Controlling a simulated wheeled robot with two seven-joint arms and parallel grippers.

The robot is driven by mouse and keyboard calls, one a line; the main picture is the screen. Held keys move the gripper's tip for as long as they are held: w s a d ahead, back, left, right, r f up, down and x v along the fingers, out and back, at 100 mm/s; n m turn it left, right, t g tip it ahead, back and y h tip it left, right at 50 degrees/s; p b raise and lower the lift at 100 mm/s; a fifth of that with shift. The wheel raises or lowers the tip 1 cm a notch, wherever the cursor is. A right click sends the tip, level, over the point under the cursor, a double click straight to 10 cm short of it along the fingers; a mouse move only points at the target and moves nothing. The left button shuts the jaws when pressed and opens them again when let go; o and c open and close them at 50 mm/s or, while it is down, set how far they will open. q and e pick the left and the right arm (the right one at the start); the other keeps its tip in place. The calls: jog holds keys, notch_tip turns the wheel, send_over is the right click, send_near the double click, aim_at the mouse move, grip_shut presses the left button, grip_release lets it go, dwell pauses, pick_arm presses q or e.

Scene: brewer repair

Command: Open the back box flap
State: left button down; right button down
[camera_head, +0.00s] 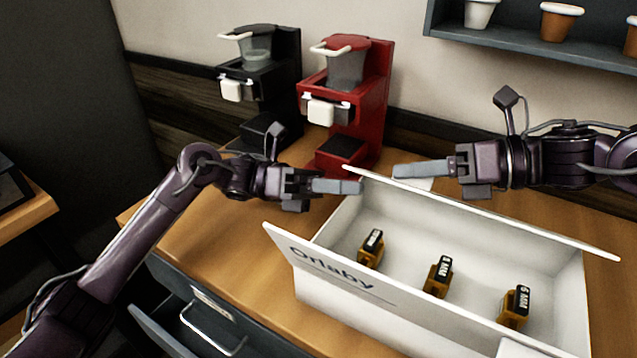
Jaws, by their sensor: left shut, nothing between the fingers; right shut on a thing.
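The white open box (430,321) stands on the counter with "Orlaby" lettered on its left front flap. Its back flap (500,218) shows as a long thin strip along the far edge, seen nearly edge-on. My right gripper (400,171) is shut at this flap's far left part, with a small white patch just below its fingers. The exact contact is hard to see. My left gripper (355,187) is shut and empty near the flap's left end, to the left of my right gripper.
A red coffee machine (372,105) and a black coffee machine (286,85) stand behind the box against the wall. A shelf with pots (530,41) hangs at upper right. A drawer (185,324) is partly open below the counter. The counter left of the box is clear.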

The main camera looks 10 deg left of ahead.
pick_arm(q)
jog(key=shift+x, duration=1.15)
